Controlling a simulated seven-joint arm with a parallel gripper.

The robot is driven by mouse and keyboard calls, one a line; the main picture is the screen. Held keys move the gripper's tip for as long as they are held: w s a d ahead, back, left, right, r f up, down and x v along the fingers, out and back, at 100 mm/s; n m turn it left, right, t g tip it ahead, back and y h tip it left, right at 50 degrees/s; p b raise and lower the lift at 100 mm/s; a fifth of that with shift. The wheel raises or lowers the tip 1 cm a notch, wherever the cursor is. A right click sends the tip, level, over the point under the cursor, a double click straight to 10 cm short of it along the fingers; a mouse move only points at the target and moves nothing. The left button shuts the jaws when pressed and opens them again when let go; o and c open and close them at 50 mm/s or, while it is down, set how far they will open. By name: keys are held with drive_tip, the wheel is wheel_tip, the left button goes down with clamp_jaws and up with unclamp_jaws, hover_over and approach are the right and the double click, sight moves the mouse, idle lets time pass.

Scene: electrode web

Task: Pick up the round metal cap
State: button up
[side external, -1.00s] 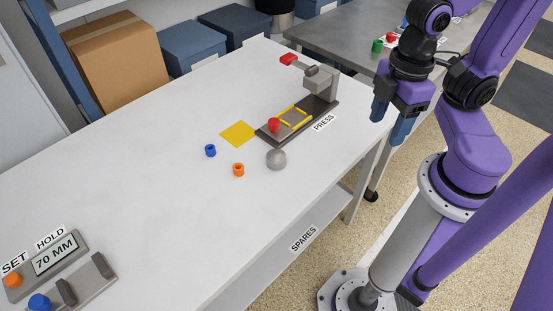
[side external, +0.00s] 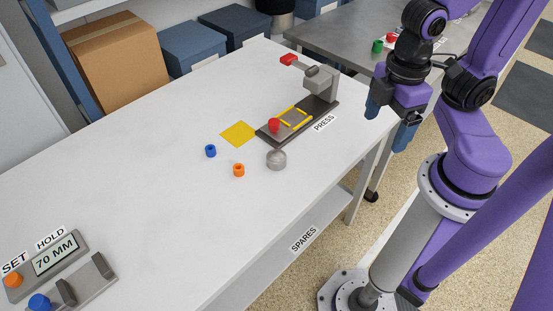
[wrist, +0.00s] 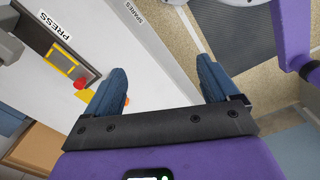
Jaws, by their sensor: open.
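The round metal cap (side external: 276,159) is a silver-grey dome on the white table, in front of the press (side external: 298,119) in the side view. My gripper (side external: 388,123) is open and empty, well to the right of the cap and higher, by the table's right edge. In the wrist view my gripper (wrist: 160,70) shows two blue fingers spread wide with nothing between them but the table edge and floor. I cannot make out the cap in the wrist view; the left finger covers part of the table there.
A red piece (side external: 274,125) stands on the press base. A display unit (side external: 55,255) stands at the near left. The table's middle is clear.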

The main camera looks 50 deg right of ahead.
drive_tip(key=w+a+f+n+t+h, duration=0.4)
drive_tip(key=w+a+f+n+h, duration=0.1)
drive_tip(key=f+n+h, duration=0.25)
drive_tip(key=n+t+y, duration=0.2)
drive_tip(key=n+t, duration=0.6)
drive_tip(key=n, duration=0.3)
approach(278, 159)
drive_tip(key=x, duration=0.3)
drive_tip(key=shift+w+d+f+m+h, duration=0.15)
drive_tip(key=shift+w+f+m+h, duration=0.1)
drive_tip(key=shift+f, duration=0.1)
drive_tip(key=shift+x, duration=2.95)
drive_tip(key=shift+w+r, duration=0.1)
drive_tip(key=shift+r, duration=0.05)
drive_tip(key=c, duration=1.2)
